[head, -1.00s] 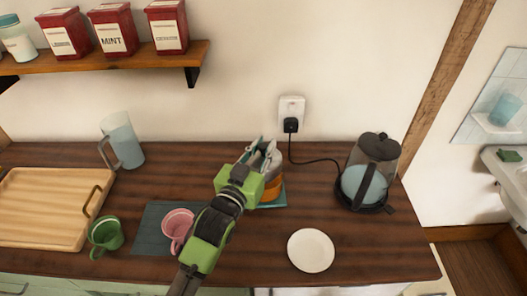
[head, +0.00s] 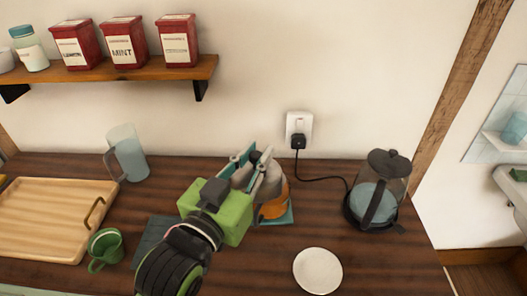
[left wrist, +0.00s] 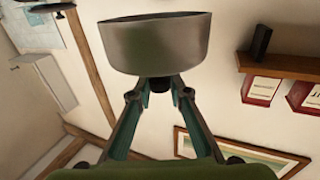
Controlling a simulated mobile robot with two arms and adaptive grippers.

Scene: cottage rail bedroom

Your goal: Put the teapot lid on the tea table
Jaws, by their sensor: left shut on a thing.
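My left gripper (head: 256,166) is shut on a grey teapot lid, held by its small dark knob. In the left wrist view the lid (left wrist: 155,43) is a wide round grey piece beyond the fingertips (left wrist: 158,82). In the head view the fingers partly cover the lid, and it overlaps an orange teapot (head: 274,208). The teapot stands on a teal mat (head: 287,217) on the dark wooden counter; I cannot tell whether lid and teapot touch. I see no clear tea table apart from this counter. My right gripper is out of view.
A white plate (head: 318,271) lies right of the arm. A kettle (head: 380,188) stands farther right, its cord running to the wall socket. A wooden tray (head: 50,215), green mug (head: 106,248) and clear jug (head: 127,153) are at left. A shelf (head: 110,82) hangs above.

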